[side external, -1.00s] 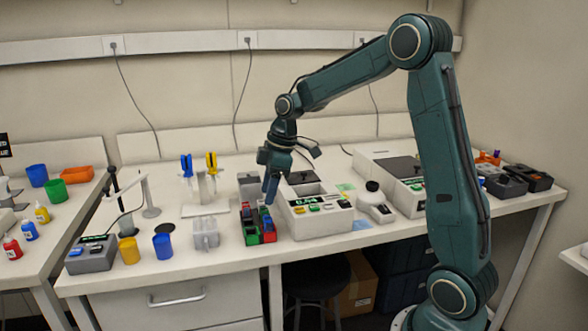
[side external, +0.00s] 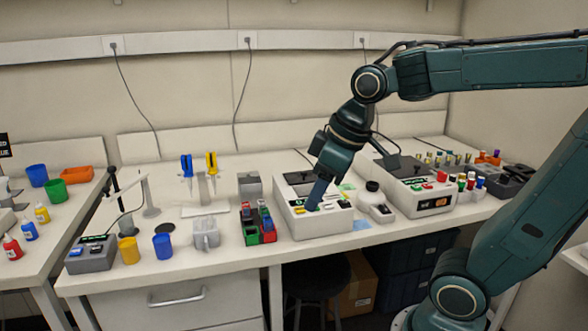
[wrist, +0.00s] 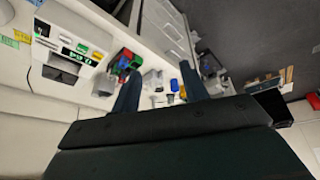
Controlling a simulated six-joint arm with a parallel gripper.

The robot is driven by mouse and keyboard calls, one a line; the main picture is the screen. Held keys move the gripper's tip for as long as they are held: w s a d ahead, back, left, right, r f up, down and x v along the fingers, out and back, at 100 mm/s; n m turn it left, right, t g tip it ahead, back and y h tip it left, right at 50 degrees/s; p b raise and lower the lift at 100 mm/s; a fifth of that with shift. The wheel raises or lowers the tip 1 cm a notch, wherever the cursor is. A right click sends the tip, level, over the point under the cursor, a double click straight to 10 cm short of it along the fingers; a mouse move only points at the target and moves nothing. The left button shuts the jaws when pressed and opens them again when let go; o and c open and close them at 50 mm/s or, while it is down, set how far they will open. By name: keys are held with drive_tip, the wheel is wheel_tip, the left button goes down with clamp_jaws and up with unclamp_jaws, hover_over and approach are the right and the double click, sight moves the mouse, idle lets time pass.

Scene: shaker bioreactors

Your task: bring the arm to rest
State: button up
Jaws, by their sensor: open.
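My gripper (side external: 318,193) hangs in front of the left white bench device (side external: 317,222) in the side view, pointing down and tilted to the left. In the wrist view my gripper's two fingers (wrist: 162,88) are spread apart with nothing between them. My arm is bent above the right part of the bench. I cannot tell how far the fingertips are from the device.
The red and green rack (side external: 258,228) stands just left of the device. A white bottle (side external: 371,193) and the right device (side external: 418,195) with several capped vials stand to the right. Blue (side external: 163,245) and yellow (side external: 129,250) cups stand at the front left.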

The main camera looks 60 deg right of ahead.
drive_tip(key=s+a+f+m+t, duration=0.1)
drive_tip(key=s+m, duration=0.1)
drive_tip(key=s, duration=0.5)
drive_tip(key=shift+s+f+m, duration=0.2)
drive_tip(key=shift+s+m, duration=0.1)
drive_tip(key=shift+s, duration=0.1)
